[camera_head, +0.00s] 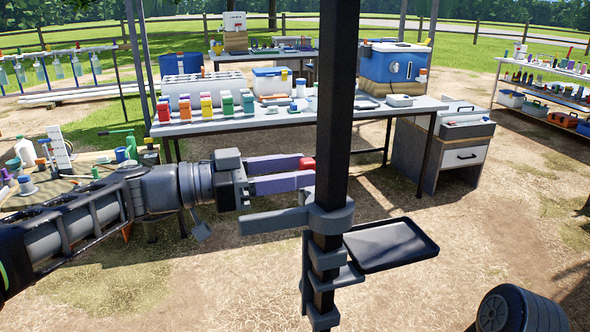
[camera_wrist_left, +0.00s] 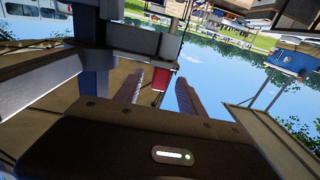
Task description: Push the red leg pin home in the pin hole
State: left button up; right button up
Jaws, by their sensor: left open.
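The red leg pin (camera_head: 307,163) shows as a small red block at the left side of the black upright leg (camera_head: 338,100). It lies at the tips of my left gripper (camera_head: 309,172), whose two purple fingers are apart and point at the leg. In the left wrist view the red pin (camera_wrist_left: 158,84) shows between the open fingers (camera_wrist_left: 163,82), just beyond them, next to a grey part. I cannot tell whether a finger touches it. The pin hole is hidden, so the pin's depth cannot be told. My right gripper is not in view.
Grey collars (camera_head: 331,218) clasp the leg below the gripper, with a dark tray (camera_head: 390,246) to their right. A grey bar (camera_head: 272,221) lies just under the fingers.

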pick_arm(q)
jog(key=v, duration=0.7)
jog(key=shift+a, duration=0.2)
dwell(0.4)
